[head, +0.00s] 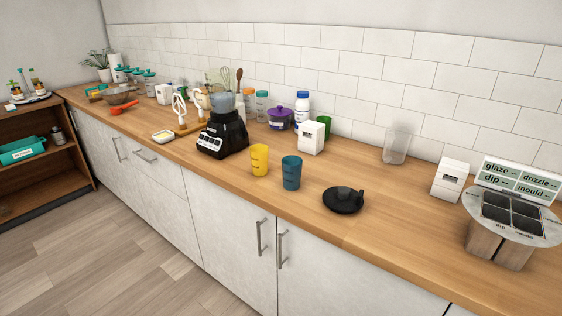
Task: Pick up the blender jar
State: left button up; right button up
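A clear, see-through jar (396,147) stands upright on the wooden counter against the tiled wall, right of centre; it looks like the blender jar. A black blender base (222,136) with white buttons stands left of centre. A greyish translucent part (222,105) shows on top of the base, with utensils behind it; I cannot tell if it is a second jar. A round black lid-like piece (343,199) lies near the counter's front edge. Neither of my grippers is in view.
A yellow cup (259,159) and a teal cup (291,172) stand near the front edge. White boxes (312,136) (449,180) flank the clear jar at some distance. A round stand (512,218) with a sign is at right. Counter in front of the jar is clear.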

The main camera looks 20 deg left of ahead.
aim_at(221, 83)
jog(key=j+z, duration=0.6)
jog(key=z, duration=0.2)
jog(key=k+j+z, duration=0.1)
jog(key=j+z, duration=0.25)
jog(key=j, duration=0.65)
jog(key=k+j, duration=0.1)
jog(key=j, duration=0.4)
jog(key=k+j, duration=0.1)
jog(key=j, duration=0.4)
jog(key=k+j+z, duration=0.1)
jog(key=j, duration=0.4)
jog(key=k+j, duration=0.1)
jog(key=j, duration=0.35)
